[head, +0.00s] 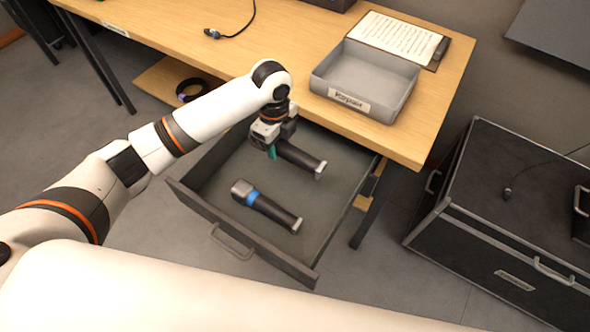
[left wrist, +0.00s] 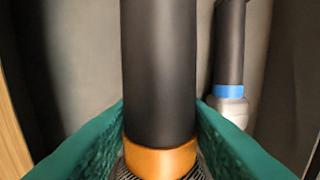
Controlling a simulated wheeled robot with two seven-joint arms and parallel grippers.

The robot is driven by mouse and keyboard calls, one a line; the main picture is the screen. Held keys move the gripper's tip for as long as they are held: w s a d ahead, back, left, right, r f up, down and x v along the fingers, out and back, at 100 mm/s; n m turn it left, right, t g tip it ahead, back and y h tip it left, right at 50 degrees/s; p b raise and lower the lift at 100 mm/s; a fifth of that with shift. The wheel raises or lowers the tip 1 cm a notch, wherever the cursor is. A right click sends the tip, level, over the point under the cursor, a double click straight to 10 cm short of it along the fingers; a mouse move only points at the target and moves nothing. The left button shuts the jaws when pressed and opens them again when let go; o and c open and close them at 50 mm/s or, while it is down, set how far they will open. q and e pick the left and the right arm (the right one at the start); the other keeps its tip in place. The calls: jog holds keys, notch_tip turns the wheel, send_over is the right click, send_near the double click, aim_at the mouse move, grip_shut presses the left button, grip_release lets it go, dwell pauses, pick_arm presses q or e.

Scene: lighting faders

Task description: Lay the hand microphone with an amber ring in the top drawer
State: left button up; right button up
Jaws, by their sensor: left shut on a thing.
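The hand microphone with an amber ring (left wrist: 160,75) is between the green fingers of my left gripper (head: 272,150). The left wrist view shows its black handle and amber ring close up, with the fingers on either side near the ring. In the head view its dark handle (head: 302,158) sticks out to the right of the gripper, inside the outline of the open top drawer (head: 245,240). I cannot tell whether it touches the drawer floor. A second microphone with a blue ring (head: 268,206) lies in the drawer, nearer the front; it also shows in the left wrist view (left wrist: 229,60). My right gripper is out of view.
A grey labelled tray (head: 342,98) stands on the wooden desk (head: 290,35) above the drawer, with a written sheet (head: 400,36) behind it. A black flight case (head: 510,235) stands at the right. The drawer floor right of the microphones is bare.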

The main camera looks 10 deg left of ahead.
pick_arm(q)
send_over(281, 174)
notch_tip(281, 174, down, 6)
jog(key=shift+f+b, duration=0.2)
jog(key=shift+b, duration=0.15)
jog(key=shift+f, duration=2.25)
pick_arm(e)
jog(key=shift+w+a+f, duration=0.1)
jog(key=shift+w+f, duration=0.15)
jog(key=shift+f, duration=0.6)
pick_arm(q)
jog(key=shift+f, duration=0.1)
jog(key=o, duration=1.2)
jog(key=shift+c, duration=0.2)
notch_tip(281, 174, up, 12)
jog(key=shift+a+r+p, duration=0.15)
jog(key=shift+p, duration=0.2)
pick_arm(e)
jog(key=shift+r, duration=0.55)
